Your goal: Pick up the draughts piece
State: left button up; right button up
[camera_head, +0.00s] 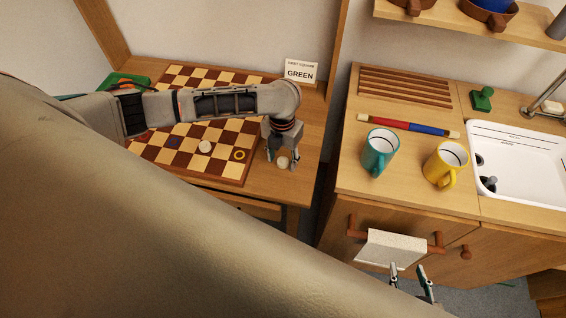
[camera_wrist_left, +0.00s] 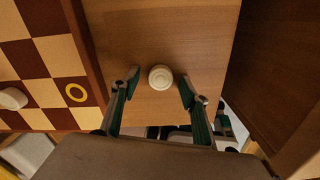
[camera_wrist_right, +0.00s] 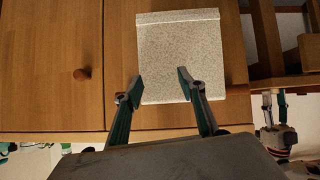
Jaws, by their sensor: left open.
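A round cream draughts piece (camera_head: 283,162) lies on the wooden table to the right of the checkered board. In the left wrist view this piece (camera_wrist_left: 160,77) sits between and just beyond the spread fingertips. My left gripper (camera_head: 282,160) is open above it, pointing down; it also shows in the left wrist view (camera_wrist_left: 159,84). A second cream piece (camera_head: 205,147) lies on the board (camera_head: 190,160), left of a square with a yellow ring (camera_head: 239,155). My right gripper (camera_head: 411,277) is open in front of the cabinet; it also shows in the right wrist view (camera_wrist_right: 158,84).
A card reading GREEN (camera_head: 300,72) stands behind the board. A speckled pale cloth (camera_head: 391,247) hangs on the cabinet rail, close to my right gripper. A teal mug (camera_head: 379,152) and a yellow mug (camera_head: 446,163) stand on the counter beside the sink (camera_head: 520,150).

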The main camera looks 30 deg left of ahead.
pick_arm(q)
jog(key=c, duration=0.9)
jog(key=shift+r, duration=0.1)
